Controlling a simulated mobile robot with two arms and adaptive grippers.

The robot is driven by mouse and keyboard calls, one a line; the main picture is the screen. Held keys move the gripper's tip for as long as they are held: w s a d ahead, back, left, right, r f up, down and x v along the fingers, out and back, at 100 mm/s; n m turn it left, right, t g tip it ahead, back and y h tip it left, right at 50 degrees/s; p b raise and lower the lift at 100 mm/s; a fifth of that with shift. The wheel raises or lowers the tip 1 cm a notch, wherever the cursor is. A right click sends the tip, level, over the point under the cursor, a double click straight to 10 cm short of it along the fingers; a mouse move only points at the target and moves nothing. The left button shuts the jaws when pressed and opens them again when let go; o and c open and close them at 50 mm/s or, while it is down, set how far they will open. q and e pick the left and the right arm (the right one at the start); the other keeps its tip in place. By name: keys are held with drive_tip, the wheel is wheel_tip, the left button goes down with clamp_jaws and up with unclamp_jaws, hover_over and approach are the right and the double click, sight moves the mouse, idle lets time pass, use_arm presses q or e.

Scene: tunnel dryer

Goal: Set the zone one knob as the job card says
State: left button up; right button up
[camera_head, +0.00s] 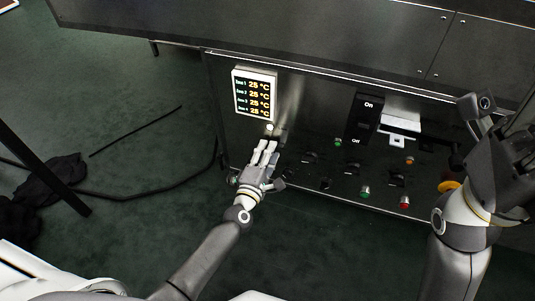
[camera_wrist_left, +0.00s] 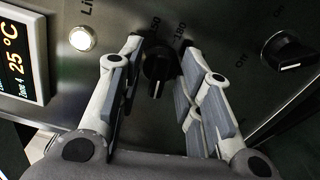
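A black knob (camera_wrist_left: 157,68) with printed numbers around it shows in the left wrist view; it is on the dark panel (camera_head: 300,112). My left gripper (camera_head: 267,146) is in front of the panel, below the display. In the left wrist view its two fingers (camera_wrist_left: 159,50) stand apart on either side of the knob, with gaps showing. The knob's label and exact setting are not readable. My right gripper (camera_head: 497,125) is raised at the right, and its opening cannot be made out. No readable job card is in view.
A display (camera_head: 254,93) shows several zones at 25 °C. A white light (camera_wrist_left: 82,39) sits beside it. Right along the panel are an On/Off switch (camera_head: 366,118), a white bracket (camera_head: 401,124), a green button (camera_head: 365,192), a red button (camera_head: 404,202) and more black knobs.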

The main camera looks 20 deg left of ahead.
use_arm(q)
drive_tip(key=c, duration=0.7)
